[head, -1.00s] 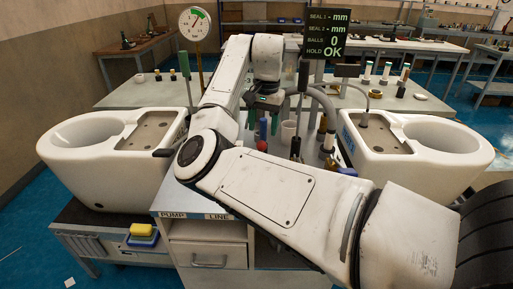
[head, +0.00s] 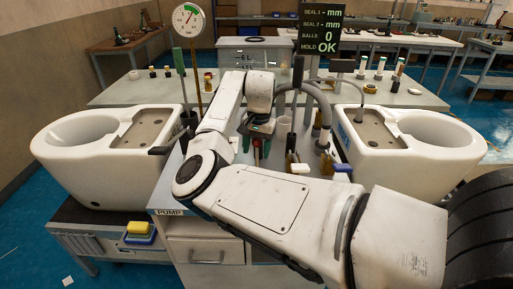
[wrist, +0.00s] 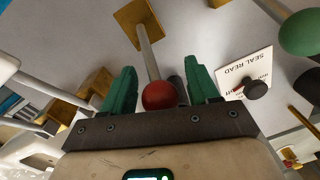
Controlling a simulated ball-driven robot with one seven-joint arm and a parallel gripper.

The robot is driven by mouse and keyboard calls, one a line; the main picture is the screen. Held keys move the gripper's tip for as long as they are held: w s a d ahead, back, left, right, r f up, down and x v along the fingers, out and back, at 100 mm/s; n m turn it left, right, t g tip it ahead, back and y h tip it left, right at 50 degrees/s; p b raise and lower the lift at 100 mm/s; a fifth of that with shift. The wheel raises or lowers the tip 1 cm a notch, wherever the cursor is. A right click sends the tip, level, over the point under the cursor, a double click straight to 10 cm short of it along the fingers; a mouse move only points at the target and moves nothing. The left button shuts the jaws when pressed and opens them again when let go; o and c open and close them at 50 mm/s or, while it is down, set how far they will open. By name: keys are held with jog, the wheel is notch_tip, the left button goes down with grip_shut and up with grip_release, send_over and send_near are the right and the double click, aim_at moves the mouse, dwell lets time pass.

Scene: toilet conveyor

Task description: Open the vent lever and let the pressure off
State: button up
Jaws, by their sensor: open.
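A lever with a red ball knob (wrist: 159,95) on a pale metal rod rises from a brass block (wrist: 138,22) in the wrist view. No label naming it as the vent lever can be read. My gripper (wrist: 163,85) is open, with its green fingers on either side of the red knob and a gap on each side. In the head view my gripper (head: 257,143) is over the middle of the bench, and my wrist partly hides the lever. The round pressure gauge (head: 188,20) stands at the back left, its needle toward the upper right.
A green ball knob (wrist: 300,33) and a black knob (wrist: 256,88) on a SEAL READ plate are right of the gripper. White toilet bowls (head: 80,131) stand left and right (head: 441,136). The display (head: 320,28) reads BALLS 0, HOLD OK. A yellow sponge (head: 138,227) is low left.

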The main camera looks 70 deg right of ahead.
grip_shut()
dwell(0.3)
